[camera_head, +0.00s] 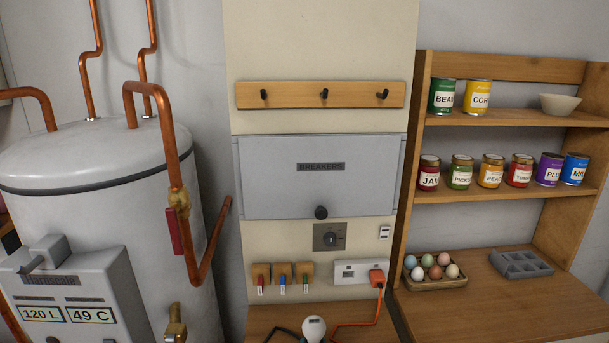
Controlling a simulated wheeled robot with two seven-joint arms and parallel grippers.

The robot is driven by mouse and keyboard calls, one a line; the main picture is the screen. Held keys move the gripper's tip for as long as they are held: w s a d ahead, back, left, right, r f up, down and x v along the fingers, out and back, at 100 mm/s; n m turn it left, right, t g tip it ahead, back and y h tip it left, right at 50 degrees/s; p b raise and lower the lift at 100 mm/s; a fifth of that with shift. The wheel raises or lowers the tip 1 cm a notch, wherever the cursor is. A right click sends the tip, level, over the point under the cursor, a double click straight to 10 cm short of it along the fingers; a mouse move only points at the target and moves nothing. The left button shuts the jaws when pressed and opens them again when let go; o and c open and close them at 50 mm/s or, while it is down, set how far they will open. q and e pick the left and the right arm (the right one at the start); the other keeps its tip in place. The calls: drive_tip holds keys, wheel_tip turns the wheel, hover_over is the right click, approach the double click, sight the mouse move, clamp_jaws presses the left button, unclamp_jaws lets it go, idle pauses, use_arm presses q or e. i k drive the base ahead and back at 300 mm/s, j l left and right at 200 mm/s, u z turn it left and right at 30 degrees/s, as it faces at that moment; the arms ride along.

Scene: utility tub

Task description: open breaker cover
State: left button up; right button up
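The breaker cover (290,184) is a grey rectangular panel labelled "BREAKERS" on the cream wall panel, in the middle of the head view. It looks closed and lies flat against the wall. Whatever is behind the cover is hidden. Neither of my grippers shows in the head view.
A water tank (90,170) with copper pipes (170,140) stands at the left. A wooden shelf (480,193) with cans and jars is at the right. A hook rail (290,95) is above the cover; a rotary switch (330,237) and an orange plug (377,278) are below.

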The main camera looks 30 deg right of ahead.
sight(321, 177)
drive_tip(key=z, duration=1.05)
drive_tip(key=l, duration=0.2)
